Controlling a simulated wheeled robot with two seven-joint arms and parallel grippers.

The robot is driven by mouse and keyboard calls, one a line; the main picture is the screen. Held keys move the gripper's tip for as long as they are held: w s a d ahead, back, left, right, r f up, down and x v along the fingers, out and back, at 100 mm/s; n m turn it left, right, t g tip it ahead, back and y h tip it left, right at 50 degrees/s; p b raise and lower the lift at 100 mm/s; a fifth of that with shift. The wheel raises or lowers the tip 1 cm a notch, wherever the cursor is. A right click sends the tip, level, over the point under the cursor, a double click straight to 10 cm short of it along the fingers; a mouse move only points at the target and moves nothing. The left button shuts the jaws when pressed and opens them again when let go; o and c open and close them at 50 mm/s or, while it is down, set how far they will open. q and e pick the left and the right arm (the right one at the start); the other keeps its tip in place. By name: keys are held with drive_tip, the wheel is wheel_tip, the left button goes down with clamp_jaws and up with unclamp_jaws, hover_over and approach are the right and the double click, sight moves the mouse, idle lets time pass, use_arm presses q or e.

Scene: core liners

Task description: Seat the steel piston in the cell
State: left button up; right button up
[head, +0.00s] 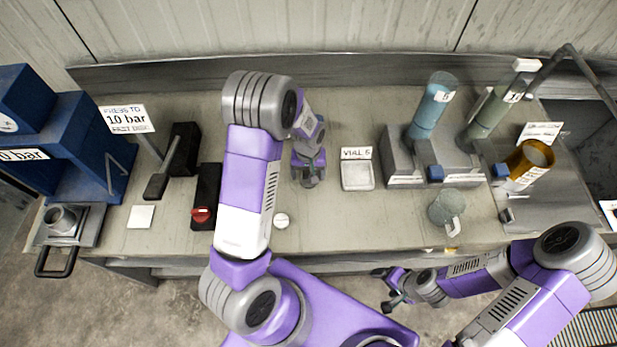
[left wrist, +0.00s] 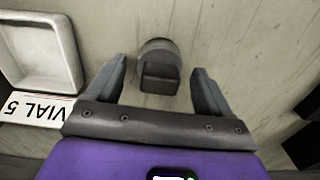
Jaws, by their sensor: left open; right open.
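In the left wrist view a dark grey steel piece, which looks like the piston (left wrist: 160,68), stands on the bench between the fingers of my left gripper (left wrist: 160,88). The fingers are open, with a gap on each side of it. In the head view my left gripper (head: 308,178) points down over the bench left of the VIAL 5 tray, and I cannot make out the piston apart from it there. A grey metal cup, which looks like the cell (head: 62,218), sits on the blue press's pull-out plate at the far left. My right gripper (head: 386,286) is open and empty in front of the bench.
The VIAL 5 tray (head: 358,175) is just right of my left gripper. A black stand with a red knob (head: 201,215), a small white disc (head: 281,220) and a white pad (head: 141,216) lie leftward. Tube racks (head: 405,165) and a clear jug (head: 446,208) stand at right.

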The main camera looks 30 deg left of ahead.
use_arm(q)
drive_tip(key=shift+f, duration=0.2)
drive_tip(key=c, duration=1.5)
drive_tip(key=shift+r, duration=0.1)
